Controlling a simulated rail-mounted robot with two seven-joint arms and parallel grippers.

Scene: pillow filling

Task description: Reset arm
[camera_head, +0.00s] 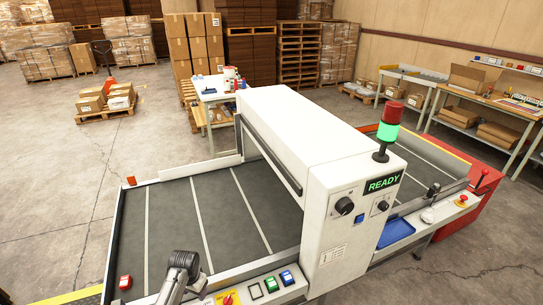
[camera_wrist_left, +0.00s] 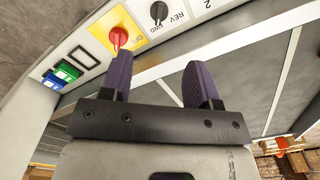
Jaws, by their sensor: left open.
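My left gripper (camera_wrist_left: 156,78) shows in the left wrist view with two purple fingers apart and nothing between them. Its fingers are over the front rail of the conveyor, close to a red knob (camera_wrist_left: 118,38) on a yellow plate. In the head view my left arm (camera_head: 182,275) comes in at the bottom, over the front edge of the conveyor belt (camera_head: 170,222). The fingertips are hard to make out there. My right gripper is in neither view.
A white machine (camera_head: 300,125) with a READY display (camera_head: 382,184) spans the belt. Green (camera_head: 271,285) and blue (camera_head: 287,278) buttons sit on the front rail. A red button box (camera_head: 125,282) is at the left. The belt's visible left part is clear.

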